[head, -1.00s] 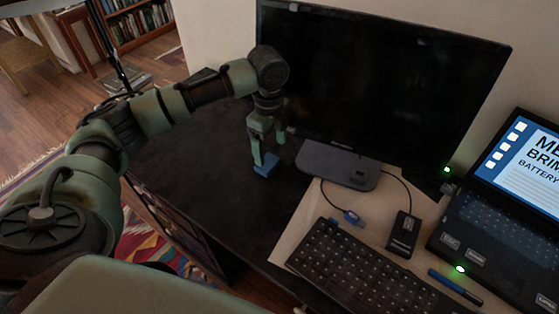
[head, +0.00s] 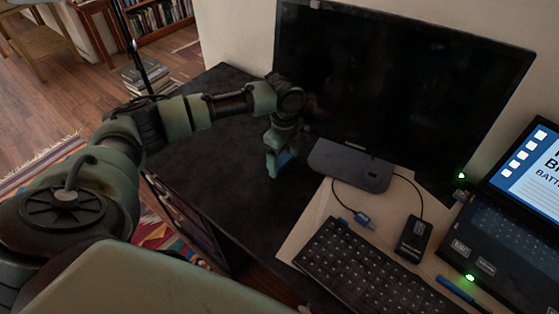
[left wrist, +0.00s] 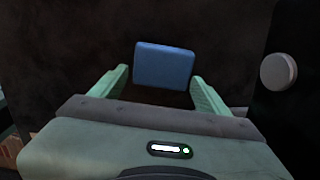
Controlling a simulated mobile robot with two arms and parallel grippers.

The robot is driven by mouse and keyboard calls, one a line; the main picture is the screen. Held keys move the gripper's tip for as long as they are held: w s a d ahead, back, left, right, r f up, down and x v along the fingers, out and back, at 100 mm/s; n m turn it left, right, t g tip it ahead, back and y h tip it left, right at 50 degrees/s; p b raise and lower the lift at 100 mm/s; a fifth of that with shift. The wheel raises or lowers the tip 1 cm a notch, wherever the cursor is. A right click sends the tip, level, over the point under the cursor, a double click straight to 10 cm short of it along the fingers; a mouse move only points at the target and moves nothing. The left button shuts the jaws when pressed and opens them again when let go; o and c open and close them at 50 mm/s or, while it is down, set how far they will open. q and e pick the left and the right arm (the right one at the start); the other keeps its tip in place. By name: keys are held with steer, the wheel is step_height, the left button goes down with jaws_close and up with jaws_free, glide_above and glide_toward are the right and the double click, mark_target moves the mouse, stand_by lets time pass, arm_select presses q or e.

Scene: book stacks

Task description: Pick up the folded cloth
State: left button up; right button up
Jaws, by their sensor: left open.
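The folded cloth is a small blue rectangular piece (head: 285,157) on the dark desk, left of the monitor's base; a finger of my left gripper hides part of it in the head view. My left gripper (head: 279,164) reaches down over it. In the left wrist view the whole blue top of the cloth (left wrist: 164,66) shows just beyond and between the two green fingers. The gripper is open, with visible gaps on both sides of the cloth. My right gripper is out of view.
The monitor (head: 400,90) and its grey base (head: 350,166) stand close to the right of my gripper. A keyboard (head: 365,265), a cable, a small black device (head: 413,238) and a laptop (head: 510,235) fill the right side. The desk's left part (head: 215,150) is clear.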

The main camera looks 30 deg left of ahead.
arm_select(q)
steer(key=c, duration=1.1)
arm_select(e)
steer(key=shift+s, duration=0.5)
arm_select(q)
steer(key=shift+r, duration=0.1)
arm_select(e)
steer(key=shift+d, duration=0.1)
